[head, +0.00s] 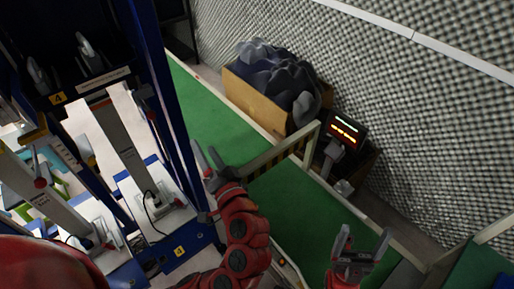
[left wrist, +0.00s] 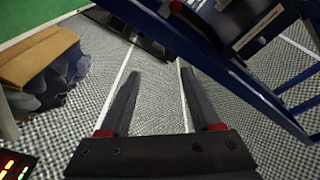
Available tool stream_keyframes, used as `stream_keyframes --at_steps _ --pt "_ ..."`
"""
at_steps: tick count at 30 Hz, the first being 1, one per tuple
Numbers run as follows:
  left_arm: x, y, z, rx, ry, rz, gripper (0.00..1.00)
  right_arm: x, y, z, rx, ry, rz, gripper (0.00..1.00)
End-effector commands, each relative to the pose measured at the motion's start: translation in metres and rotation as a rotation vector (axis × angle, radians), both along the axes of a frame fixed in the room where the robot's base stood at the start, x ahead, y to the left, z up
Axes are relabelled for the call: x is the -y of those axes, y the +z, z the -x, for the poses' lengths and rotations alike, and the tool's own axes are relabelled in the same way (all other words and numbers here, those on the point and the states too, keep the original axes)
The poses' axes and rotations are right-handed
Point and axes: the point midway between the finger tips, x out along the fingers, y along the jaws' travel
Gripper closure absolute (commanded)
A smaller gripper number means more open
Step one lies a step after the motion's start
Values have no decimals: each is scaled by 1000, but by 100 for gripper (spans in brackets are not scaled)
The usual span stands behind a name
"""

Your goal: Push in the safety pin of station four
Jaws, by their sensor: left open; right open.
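Station four is the blue-framed rig at the left of the head view, with a yellow "4" label (head: 57,98) high up and another "4" label (head: 179,251) on its blue base (head: 196,238). A grey slanted column (head: 122,140) stands over a white plate. I cannot make out for certain which part is the safety pin. My left gripper (head: 206,157) is open and empty, just right of the blue upright (head: 172,120) in the picture. In the left wrist view its fingers (left wrist: 160,76) are apart over bare floor. My right gripper (head: 364,240) is open and empty at lower right.
A neighbouring column with a red knob (head: 40,183) stands further left. A cardboard box (head: 255,105) of dark foam and a lit display (head: 345,132) stand beyond the rail (head: 280,152). Green floor (head: 215,115) lies right of the rig. The blue frame (left wrist: 225,70) crosses the left wrist view's upper right.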

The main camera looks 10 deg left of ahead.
Motion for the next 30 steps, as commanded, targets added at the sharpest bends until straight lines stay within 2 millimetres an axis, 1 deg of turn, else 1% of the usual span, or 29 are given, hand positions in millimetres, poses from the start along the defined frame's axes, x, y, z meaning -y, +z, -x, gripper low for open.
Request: stream_keyframes --at_steps 3,6,12,15,21,25,30 --pt "14 -5 -20 -18 -87 -55 36 0 3 0 0 0 0 15" --pt "28 -11 -35 -32 -166 -92 36 0 5 0 0 0 0 15" --pt "61 -29 -61 -54 -342 -139 36 0 9 0 0 0 0 15" --pt "76 -39 -70 -63 -424 -151 36 0 10 0 0 0 0 15" --pt "101 -53 -79 -64 -556 -153 36 0 13 0 0 0 0 15" --pt "109 -58 -81 -62 -600 -150 36 0 13 0 0 0 0 15" --pt "112 -60 -81 -62 -613 -149 36 0 13 0 0 0 0 15"
